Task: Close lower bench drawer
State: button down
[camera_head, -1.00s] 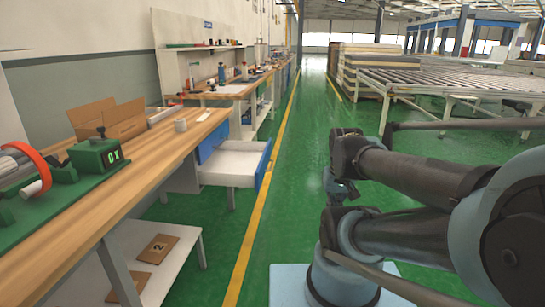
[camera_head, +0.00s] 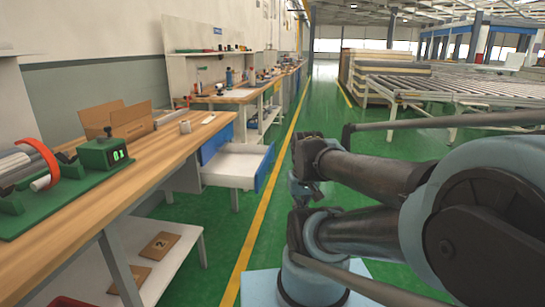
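The lower bench drawer (camera_head: 236,162) stands pulled out from under the wooden workbench. It is a white tray with a blue front (camera_head: 265,168), and the part of its inside that shows looks empty. A blue upper drawer front (camera_head: 215,143) sits just above it, flush with the bench. My arm is folded at the right of the drawer, over the aisle. My gripper (camera_head: 303,190) seems to be the dark part hanging at the arm's near bend, apart from the drawer. Its fingers are too small and dark to read.
A lower shelf (camera_head: 178,238) holds numbered brown plates. A yellow line (camera_head: 252,228) runs along the green floor. A roller conveyor (camera_head: 440,88) stands at the right.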

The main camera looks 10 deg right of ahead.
aim_at(240, 165)
jog(key=u, duration=0.05)
jog(key=i, duration=1)
jog(key=z, duration=0.05)
